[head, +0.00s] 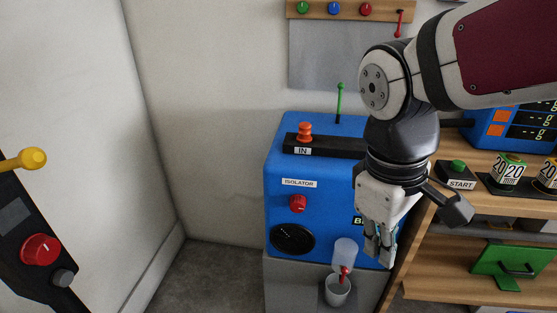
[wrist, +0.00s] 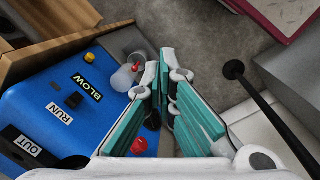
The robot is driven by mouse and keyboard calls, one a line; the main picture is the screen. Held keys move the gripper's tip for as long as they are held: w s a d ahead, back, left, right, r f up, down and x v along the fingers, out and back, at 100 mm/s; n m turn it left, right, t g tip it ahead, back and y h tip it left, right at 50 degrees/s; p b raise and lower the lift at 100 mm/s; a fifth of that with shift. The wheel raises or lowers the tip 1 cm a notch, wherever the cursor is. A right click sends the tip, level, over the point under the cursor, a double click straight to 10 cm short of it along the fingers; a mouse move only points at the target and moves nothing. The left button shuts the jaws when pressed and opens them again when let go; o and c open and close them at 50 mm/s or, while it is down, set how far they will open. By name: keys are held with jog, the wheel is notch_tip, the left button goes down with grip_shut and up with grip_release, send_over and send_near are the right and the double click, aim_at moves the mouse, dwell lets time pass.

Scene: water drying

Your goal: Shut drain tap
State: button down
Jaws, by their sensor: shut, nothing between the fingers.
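The red drain tap (head: 345,271) sits under a clear bowl (head: 345,251) at the lower front of the blue machine (head: 276,165). A clear cup (head: 338,290) stands below it. In the wrist view the tap (wrist: 136,69) shows as a small red spot beside the clear bowl (wrist: 123,79). My gripper (head: 378,256) points down just right of the bowl in the head view. In the wrist view its teal-padded fingers (wrist: 168,78) are shut and empty, close beside the bowl and tap. I cannot tell whether they touch the tap.
A red isolator knob (head: 297,204) and a round black grille (head: 292,239) are on the machine's front. An orange-red knob (head: 305,131) is at IN. Wooden shelving (head: 440,230) stands close on the right. The floor (head: 215,270) left of the machine is clear.

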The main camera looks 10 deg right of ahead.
aim_at(343, 276)
jog(key=w+a+f+n+b, duration=0.1)
jog(key=w+a+f+n, duration=0.1)
jog(key=w+f, duration=0.3)
jog(key=w+a+f+n, duration=0.2)
jog(key=w+f+n, duration=0.3)
jog(key=f, duration=0.1)
jog(key=w+a+f+n+h+b, duration=0.1)
jog(key=w+a+f+n, duration=0.1)
jog(key=w+f, duration=0.3)
jog(key=shift+w+a+f+n+b, duration=0.15)
jog(key=shift+a+f+n+b, duration=0.15)
jog(key=shift+n, duration=0.4)
jog(key=d+f+b, duration=0.6)
jog(key=f, duration=0.3)
jog(key=shift+s+d+f, duration=0.25)
jog(key=shift+s, duration=0.15)
